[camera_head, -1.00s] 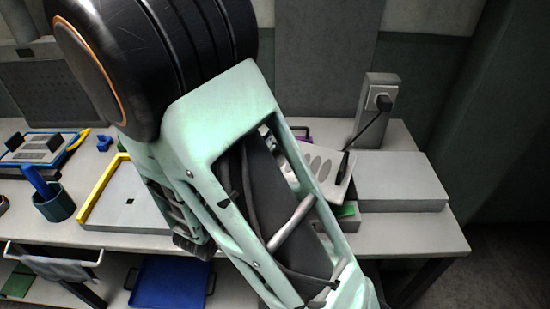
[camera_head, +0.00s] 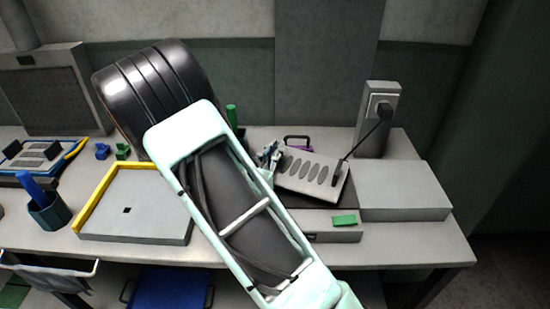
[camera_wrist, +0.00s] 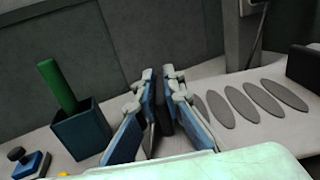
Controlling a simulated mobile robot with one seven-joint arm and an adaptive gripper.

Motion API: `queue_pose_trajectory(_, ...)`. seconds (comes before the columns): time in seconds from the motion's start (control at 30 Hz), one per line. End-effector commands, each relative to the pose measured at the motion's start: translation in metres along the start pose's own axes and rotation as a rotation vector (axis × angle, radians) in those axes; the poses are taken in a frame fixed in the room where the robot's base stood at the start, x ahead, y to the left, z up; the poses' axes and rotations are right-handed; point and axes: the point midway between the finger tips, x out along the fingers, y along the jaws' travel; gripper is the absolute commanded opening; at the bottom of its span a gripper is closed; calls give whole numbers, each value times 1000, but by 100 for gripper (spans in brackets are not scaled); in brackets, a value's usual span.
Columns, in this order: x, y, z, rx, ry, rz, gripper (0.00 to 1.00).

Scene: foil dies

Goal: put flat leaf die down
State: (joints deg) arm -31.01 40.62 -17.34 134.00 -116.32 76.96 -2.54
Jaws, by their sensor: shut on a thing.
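My gripper (camera_head: 268,158) is at the left edge of a pale sloping plate with several grey oval marks (camera_head: 312,172). In the wrist view my gripper (camera_wrist: 162,112) has its blue and white fingers close together around a dark narrow piece (camera_wrist: 163,118). I take this piece to be the flat leaf die; the fingers hide most of it, and its leaf shape does not show. The oval plate (camera_wrist: 240,100) lies just right of the fingers in the wrist view. Whether the die touches a surface cannot be told.
A black cord (camera_head: 365,138) runs from the socket post (camera_head: 372,130) to the plate. A green block (camera_head: 345,219) sits in front of the plate and a grey slab (camera_head: 405,190) to its right. A yellow-edged tray (camera_head: 140,205) and a dark cup with a green rod (camera_wrist: 80,130) lie left.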

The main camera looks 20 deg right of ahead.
Motion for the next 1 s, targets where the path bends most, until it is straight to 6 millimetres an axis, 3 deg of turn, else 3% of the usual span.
queue_pose_trajectory(0.23, 0, 0, -26, -2, -5, -1, 0)
queue_pose_trajectory(0.67, 0, 1, -31, -1, -5, -1, 0)
queue_pose_trajectory(0.7, 0, 1, -32, 0, 0, 0, 10)
queue_pose_trajectory(0.83, 0, 1, -32, 0, 0, 0, 25)
queue_pose_trajectory(1.0, 0, 1, -32, 0, 0, 0, 26)
